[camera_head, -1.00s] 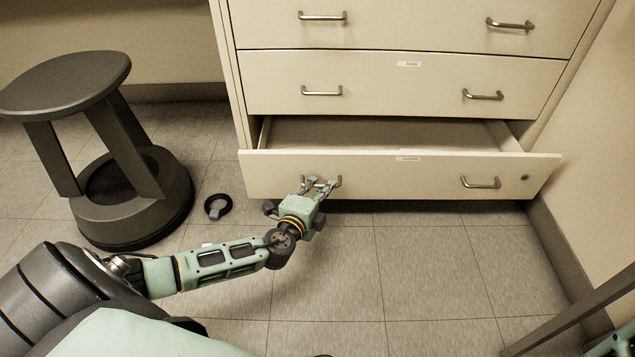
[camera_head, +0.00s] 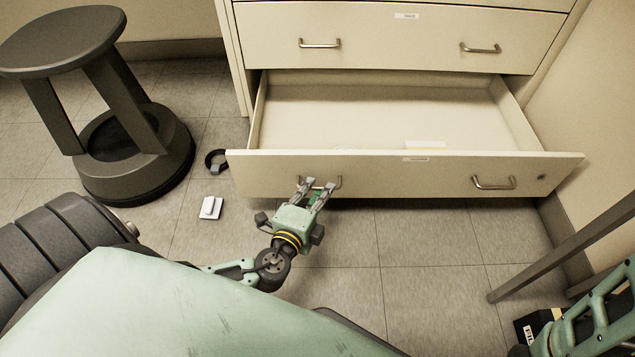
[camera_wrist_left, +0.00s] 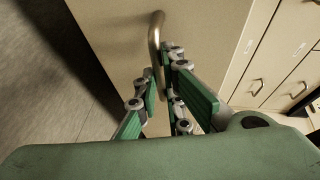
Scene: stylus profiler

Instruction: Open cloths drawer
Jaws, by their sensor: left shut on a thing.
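The bottom drawer (camera_head: 350,176) of the cream cabinet is pulled well out, and its inside shows. A pale flat item (camera_head: 425,144) lies inside near the front panel. The label on the front is too small to read. My left gripper (camera_head: 317,187) is shut on the drawer's left handle (camera_head: 328,182). The left wrist view shows the metal handle (camera_wrist_left: 156,35) between the green fingers (camera_wrist_left: 160,90). The drawer's right handle (camera_head: 493,183) is free. Part of my right arm (camera_head: 595,320) shows at the lower right; its gripper is out of frame.
A dark round stool (camera_head: 120,120) stands at the left. A black ring (camera_head: 213,160) and a small white item (camera_head: 210,207) lie on the floor left of the drawer. A black box (camera_head: 535,325) is at the lower right. The drawer above (camera_head: 400,38) is shut.

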